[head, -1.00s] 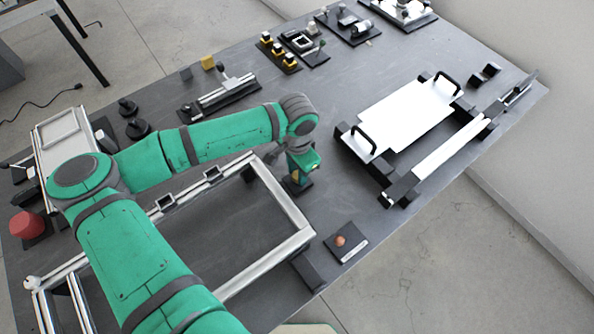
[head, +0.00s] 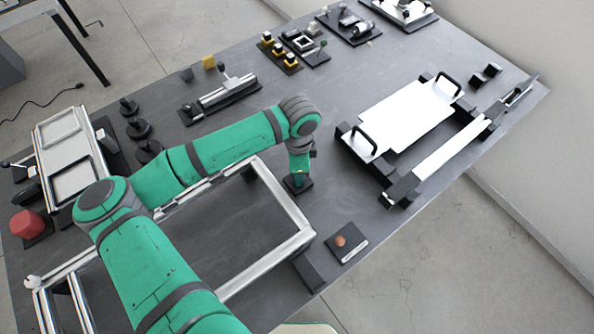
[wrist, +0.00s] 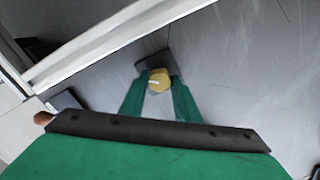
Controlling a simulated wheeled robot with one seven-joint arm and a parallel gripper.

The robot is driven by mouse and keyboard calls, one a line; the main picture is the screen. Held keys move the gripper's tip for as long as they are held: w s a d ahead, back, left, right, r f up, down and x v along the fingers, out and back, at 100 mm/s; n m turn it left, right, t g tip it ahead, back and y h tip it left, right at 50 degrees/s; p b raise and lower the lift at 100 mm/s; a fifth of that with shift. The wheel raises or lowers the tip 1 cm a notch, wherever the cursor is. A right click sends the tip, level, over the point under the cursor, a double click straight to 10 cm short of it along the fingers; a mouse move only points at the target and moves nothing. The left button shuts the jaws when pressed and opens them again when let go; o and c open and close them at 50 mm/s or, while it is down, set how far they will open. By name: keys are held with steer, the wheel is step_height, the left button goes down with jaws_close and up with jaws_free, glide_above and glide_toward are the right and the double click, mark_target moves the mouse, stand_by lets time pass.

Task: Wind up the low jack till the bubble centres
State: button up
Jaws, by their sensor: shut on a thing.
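My gripper (head: 298,178) points down at the right corner of the silver frame (head: 288,244). In the wrist view, the two green fingers (wrist: 159,84) are shut on a yellow knob (wrist: 159,76), which I take to be the jack's. The knob stands over a dark square base (wrist: 146,67). The base (head: 300,187) also shows in the head view, where my gripper hides the knob. A small round white fitting (head: 32,282) sits at the frame's near left corner. I cannot make out a bubble in either view.
A black plate with an orange knob (head: 340,241) lies right of the frame. A white plate with black handles (head: 405,115) lies farther right. Several fixtures line the back, including a slide unit (head: 222,95). A red knob (head: 27,223) is at left. Bare table lies behind my gripper.

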steer(key=shift+d+m, duration=0.1)
steer(key=shift+m, duration=1)
steer(key=o, duration=1)
steer(key=shift+o, duration=0.2)
step_height(320, 180, up, 11)
steer(key=shift+f, duration=0.15)
